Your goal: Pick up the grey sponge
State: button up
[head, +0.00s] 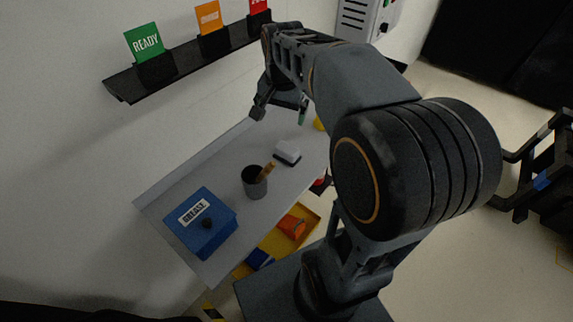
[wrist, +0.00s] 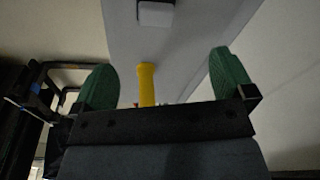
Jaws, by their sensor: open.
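A pale grey block with a darker lower side, which looks like the grey sponge (head: 288,150), lies on the grey cart top (head: 222,161), right of the dark cup. It also shows at the top edge of the wrist view (wrist: 156,13), partly cut off. My gripper (head: 281,112) is above the far part of the cart, beyond the block and apart from it. In the wrist view its green fingertips (wrist: 165,80) are wide apart with nothing held between them.
A yellow object (wrist: 147,84) stands near the cart's far end, partly hidden by my arm. A dark cup (head: 254,184) holding a brown-handled item and a blue box (head: 200,222) labelled GREASE stand nearer. A yellow tray (head: 270,248) sits below. A black shelf (head: 185,67) with cards is on the wall.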

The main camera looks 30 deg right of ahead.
jog(key=w+d+f+m+g+b, duration=0.1)
jog(key=w+d+f+m+b, duration=0.25)
jog(key=f, duration=0.25)
send_over(287, 148)
jog(key=shift+g, duration=0.3)
notch_tip(287, 148, down, 8)
jog(key=shift+r+p, duration=0.15)
jog(key=shift+p, duration=0.15)
jog(key=shift+s+f, duration=0.1)
jog(key=shift+f, duration=3.05)
jog(key=shift+c, duration=0.4)
jog(key=c, duration=0.8)
jog(key=shift+r, duration=0.15)
